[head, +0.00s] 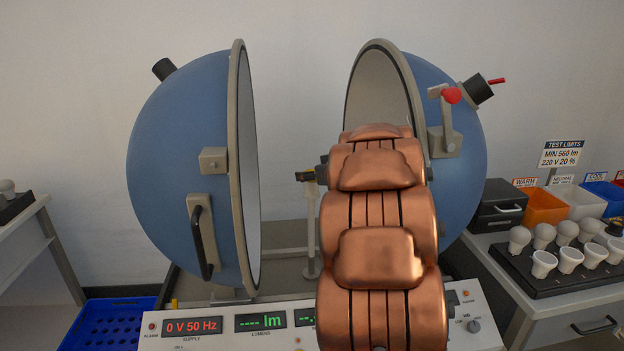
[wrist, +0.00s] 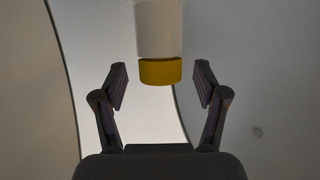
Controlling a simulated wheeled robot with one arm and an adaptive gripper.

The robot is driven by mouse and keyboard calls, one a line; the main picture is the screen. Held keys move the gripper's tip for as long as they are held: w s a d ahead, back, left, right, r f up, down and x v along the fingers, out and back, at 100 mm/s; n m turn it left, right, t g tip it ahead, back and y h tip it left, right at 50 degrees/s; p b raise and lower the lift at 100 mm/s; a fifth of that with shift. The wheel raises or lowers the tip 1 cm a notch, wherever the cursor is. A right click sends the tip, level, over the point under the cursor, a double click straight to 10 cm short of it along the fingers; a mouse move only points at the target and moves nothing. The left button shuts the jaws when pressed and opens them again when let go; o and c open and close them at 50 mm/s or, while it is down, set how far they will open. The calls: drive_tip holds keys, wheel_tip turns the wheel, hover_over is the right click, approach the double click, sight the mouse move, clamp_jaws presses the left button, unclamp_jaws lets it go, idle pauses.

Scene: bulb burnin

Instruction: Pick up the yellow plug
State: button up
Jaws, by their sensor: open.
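The yellow plug (wrist: 160,71) shows in the wrist view at top centre, as a short yellow cylinder. It joins the end of a wider white cylindrical part (wrist: 159,27) that runs out of the top of the picture. My gripper (wrist: 160,82) is open, with one finger to the left of the plug and one to the right. Gaps show on both sides, and neither finger appears to touch it.
The blue sphere's left half (head: 180,165) and right half (head: 465,150) stand open around my arm. A thin post (head: 311,235) rises just left of the arm. A control panel (head: 215,322) lies in front. Bulbs stand on a black tray (head: 575,283) at right.

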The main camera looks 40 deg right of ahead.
drive_tip(key=shift+w+d+f, duration=0.15)
drive_tip(key=shift+w+f, duration=0.05)
drive_tip(key=shift+w, duration=0.3)
drive_tip(key=c, duration=0.9)
drive_tip(key=shift+o, duration=0.2)
